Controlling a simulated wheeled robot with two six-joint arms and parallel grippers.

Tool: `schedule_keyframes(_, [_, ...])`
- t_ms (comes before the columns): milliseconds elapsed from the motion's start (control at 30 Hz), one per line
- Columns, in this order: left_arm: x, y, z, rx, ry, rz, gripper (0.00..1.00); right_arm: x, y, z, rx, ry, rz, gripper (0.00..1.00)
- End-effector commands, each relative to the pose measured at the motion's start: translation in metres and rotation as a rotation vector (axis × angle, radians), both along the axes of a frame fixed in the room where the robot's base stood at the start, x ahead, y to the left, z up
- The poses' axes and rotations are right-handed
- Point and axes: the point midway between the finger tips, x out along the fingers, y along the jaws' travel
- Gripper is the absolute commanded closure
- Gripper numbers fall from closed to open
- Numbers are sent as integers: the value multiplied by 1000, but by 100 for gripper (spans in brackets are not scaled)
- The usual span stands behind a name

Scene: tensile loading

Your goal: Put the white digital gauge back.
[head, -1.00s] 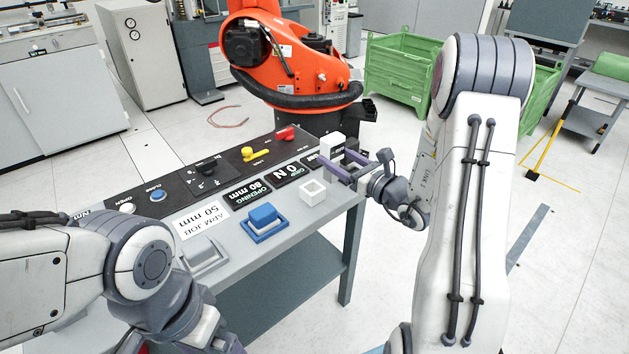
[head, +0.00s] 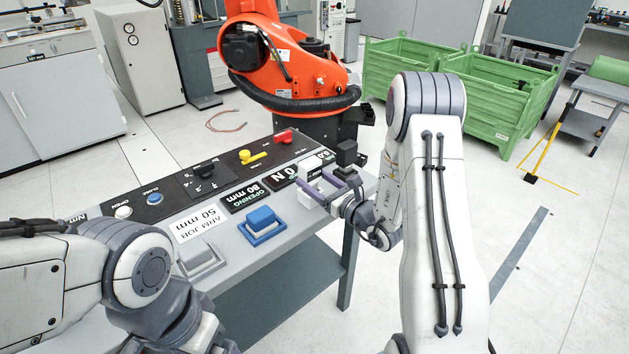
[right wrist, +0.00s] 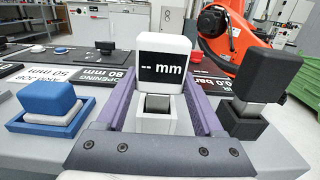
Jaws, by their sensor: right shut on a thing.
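The white digital gauge (right wrist: 164,45) is a white block with a black "-- mm" face, upright between my right gripper's purple fingers in the right wrist view. Its grey stem (right wrist: 158,103) reaches down to the white square holder (right wrist: 155,125); how deep it sits is unclear. In the head view the gauge (head: 309,167) stands over the holder's place at the console's right end, with the fingers across the holder. My right gripper (head: 320,181) is shut on the gauge. My left arm shows at lower left in the head view; its fingers are out of view.
A black block (right wrist: 258,68) on a grey stem stands in a black holder close to the right finger. A blue block (right wrist: 47,97) sits in a blue holder to the left. The console (head: 222,225) carries labels, buttons and levers. An orange robot arm (head: 290,70) stands behind.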

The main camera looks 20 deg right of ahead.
Motion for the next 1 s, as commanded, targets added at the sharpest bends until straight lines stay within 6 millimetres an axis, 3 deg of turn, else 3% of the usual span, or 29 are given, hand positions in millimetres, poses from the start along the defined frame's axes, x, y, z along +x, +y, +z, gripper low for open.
schedule_keyframes(33, [0, 0, -2, 0, 0, 0, 0, 0, 0, -2, 0, 0, 0, 27])
schedule_keyframes(100, [0, 0, -1, 0, 0, 0, 0, 0, 0, -1, 0, 0, 0, 1])
schedule_keyframes(533, [0, 0, 0, 0, 0, 0, 0, -5, -3, 0, 0, 2, -1, 1])
schedule_keyframes(1000, [0, 0, -5, 0, 0, 0, 0, -93, -36, 0, 2, 2, -6, 1])
